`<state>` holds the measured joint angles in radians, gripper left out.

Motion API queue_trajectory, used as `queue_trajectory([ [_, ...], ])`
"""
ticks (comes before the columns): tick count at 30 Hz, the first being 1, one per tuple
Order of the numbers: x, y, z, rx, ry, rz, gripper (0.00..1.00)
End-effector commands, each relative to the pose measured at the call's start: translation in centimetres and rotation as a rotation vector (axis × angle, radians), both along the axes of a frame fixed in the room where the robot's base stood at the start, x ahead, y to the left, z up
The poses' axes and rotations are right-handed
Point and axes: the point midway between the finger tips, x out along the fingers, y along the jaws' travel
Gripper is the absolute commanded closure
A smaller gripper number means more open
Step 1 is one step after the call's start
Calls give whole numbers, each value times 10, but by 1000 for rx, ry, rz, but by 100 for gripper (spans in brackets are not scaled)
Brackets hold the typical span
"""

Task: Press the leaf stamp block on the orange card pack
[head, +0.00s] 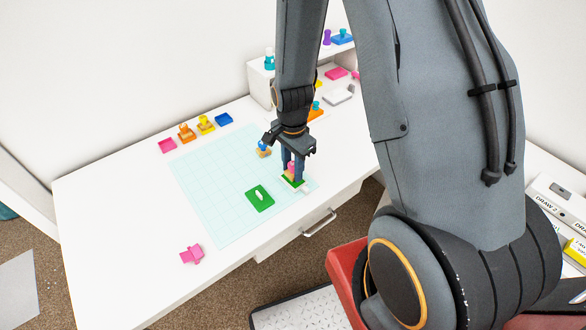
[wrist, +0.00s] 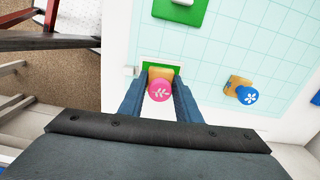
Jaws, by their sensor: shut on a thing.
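The leaf stamp block (wrist: 159,90) has a pink round knob with a white leaf mark and a wooden base. It also shows in the head view (head: 291,168). My gripper (head: 292,172) is shut on it; the fingers stand on both sides of it in the wrist view (wrist: 159,98). The block is upright on or just above a small green pad with a white edge (wrist: 176,68); I cannot tell if they touch. An orange piece (head: 187,138) with something on top stands in the back-left row. Another orange piece (head: 315,114) is partly hidden behind my arm. I cannot tell which is the card pack.
A pale grid mat (head: 212,185) covers the table's middle. A green card with a white mark (head: 260,198) and a blue-knobbed stamp (wrist: 247,96) lie on it. Pink, yellow and blue pieces line the back. A pink piece (head: 192,254) lies near the front edge.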

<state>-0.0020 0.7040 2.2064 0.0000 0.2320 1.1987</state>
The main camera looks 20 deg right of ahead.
Motion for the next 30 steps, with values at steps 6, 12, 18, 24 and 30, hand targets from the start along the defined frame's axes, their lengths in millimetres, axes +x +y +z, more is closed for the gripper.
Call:
queue_trajectory([
  [6, 0, 0, 12, -1, -1, 0, 100],
  [12, 0, 0, 21, -1, -1, 0, 100],
  [18, 0, 0, 30, 0, -1, 0, 100],
  [24, 0, 0, 39, 0, -1, 0, 100],
  [30, 0, 0, 47, -1, -1, 0, 100],
])
